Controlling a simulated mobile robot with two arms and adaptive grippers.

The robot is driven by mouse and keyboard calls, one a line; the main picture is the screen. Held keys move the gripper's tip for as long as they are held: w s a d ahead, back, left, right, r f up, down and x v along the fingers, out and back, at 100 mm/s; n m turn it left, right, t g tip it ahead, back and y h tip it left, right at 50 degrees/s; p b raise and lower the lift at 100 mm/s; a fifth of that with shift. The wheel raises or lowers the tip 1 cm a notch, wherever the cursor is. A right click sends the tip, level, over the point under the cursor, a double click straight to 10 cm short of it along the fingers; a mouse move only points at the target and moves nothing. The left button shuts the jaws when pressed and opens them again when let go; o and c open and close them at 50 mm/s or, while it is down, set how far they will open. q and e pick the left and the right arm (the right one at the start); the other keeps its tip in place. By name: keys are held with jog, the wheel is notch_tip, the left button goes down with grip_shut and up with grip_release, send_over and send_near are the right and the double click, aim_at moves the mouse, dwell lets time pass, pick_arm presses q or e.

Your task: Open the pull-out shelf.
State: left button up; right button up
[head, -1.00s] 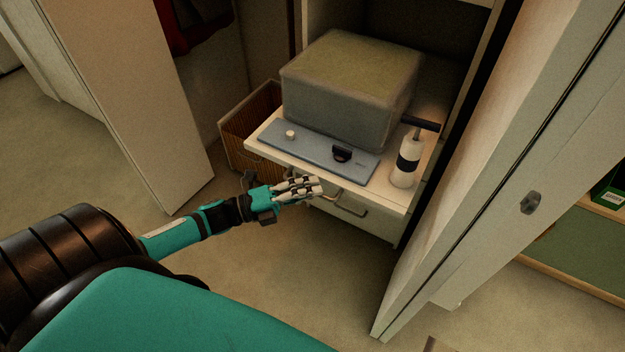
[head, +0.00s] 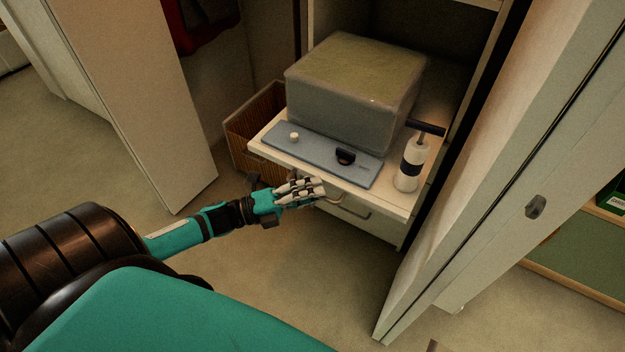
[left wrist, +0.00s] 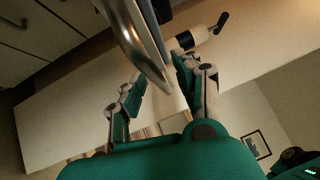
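The pull-out shelf (head: 391,203) is a pale board that juts out of the cabinet. It bears a large grey box (head: 340,110), a blue-grey panel (head: 318,156) with a light knob and a dark knob, and a white pump bottle (head: 408,170). A metal bar handle (head: 350,210) shows just below its front edge; I cannot tell which front it is fixed to. My left gripper (head: 316,188) is at the handle's left end. In the left wrist view the handle (left wrist: 138,45) lies between the open fingers (left wrist: 158,88), nearer the right one. Contact is unclear. My right gripper is not in view.
A cabinet door (head: 480,150) stands open at the right, close to the shelf's right side. Another door panel (head: 125,90) stands at the left. A wooden slatted box (head: 243,125) sits left of the shelf. The carpeted floor (head: 290,265) in front is clear.

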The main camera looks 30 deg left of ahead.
pick_arm(q)
jog(key=v, duration=1.2)
notch_tip(320, 180, down, 15)
jog(key=w+a+n+y, duration=0.2)
jog(key=n+y, duration=0.8)
jog(key=n, duration=0.2)
jog(key=s+d+f+n+g+y, duration=0.1)
jog(key=s+d+f+n+g, duration=0.15)
jog(key=f, duration=0.35)
jog(key=s+d+f+n+g+y, duration=0.1)
jog(key=s+d+f+n+g, duration=0.1)
jog(key=s+f+n+g, duration=0.3)
jog(key=s+d+f+n+y, duration=0.1)
jog(key=d+f+n+y, duration=0.15)
jog(key=f, duration=0.45)
jog(key=s+d+f+n+g+h, duration=0.2)
jog(key=s+d+f+n+g, duration=0.3)
jog(key=s+d, duration=0.35)
jog(key=s+a+r+m+g+p, duration=0.1)
jog(key=s+r+p, duration=0.3)
jog(key=s+p, duration=0.8)
jog(key=shift+a+y+p, duration=0.35)
jog(key=shift+a+p, duration=0.15)
jog(key=shift+p, duration=0.5)
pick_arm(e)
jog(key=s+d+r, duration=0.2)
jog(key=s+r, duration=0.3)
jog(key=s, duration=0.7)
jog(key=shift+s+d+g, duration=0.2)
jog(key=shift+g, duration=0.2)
